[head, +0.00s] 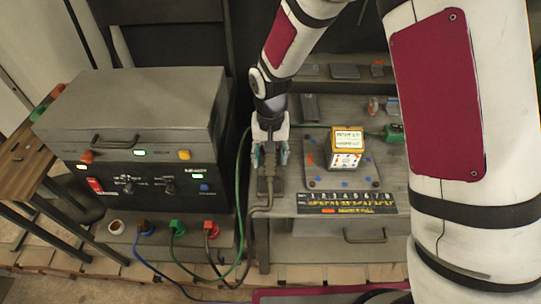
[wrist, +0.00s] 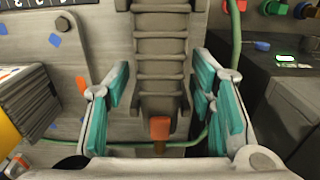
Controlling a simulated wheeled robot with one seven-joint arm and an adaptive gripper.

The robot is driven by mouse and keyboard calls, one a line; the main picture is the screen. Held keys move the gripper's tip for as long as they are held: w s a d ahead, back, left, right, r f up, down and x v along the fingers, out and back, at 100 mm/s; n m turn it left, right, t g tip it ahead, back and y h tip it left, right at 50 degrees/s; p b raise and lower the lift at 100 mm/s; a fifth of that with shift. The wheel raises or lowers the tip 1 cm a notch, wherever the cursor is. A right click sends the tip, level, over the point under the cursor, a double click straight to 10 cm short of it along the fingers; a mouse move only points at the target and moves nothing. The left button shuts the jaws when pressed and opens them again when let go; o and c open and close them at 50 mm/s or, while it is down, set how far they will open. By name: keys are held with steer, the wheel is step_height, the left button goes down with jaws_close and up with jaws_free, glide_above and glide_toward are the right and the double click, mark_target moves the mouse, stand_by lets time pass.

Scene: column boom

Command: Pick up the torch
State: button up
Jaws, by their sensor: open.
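The torch looks like a dark grey ribbed handle (wrist: 160,75) with an orange piece at one end, seen in the middle of the wrist view. In the head view, the dark grey torch (head: 269,186) lies near the left edge of the grey bench, with a cable running down from it. My gripper (head: 270,157) is above it and hides part of it. In the wrist view, my gripper (wrist: 165,100) is open, with a teal-padded finger on each side of the handle. A gap shows on both sides. The handle's far end is cut off by the frame.
A yellow-edged box (head: 347,147) stands on a plate with coloured marks, right of the torch. A grey power unit (head: 150,145) with lit switches stands at the left. A green cable (head: 241,190) hangs between unit and bench. A numbered strip (head: 346,200) lies along the bench front.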

jaws_close()
steer(key=shift+w+r, duration=0.1)
steer(key=shift+r, duration=0.05)
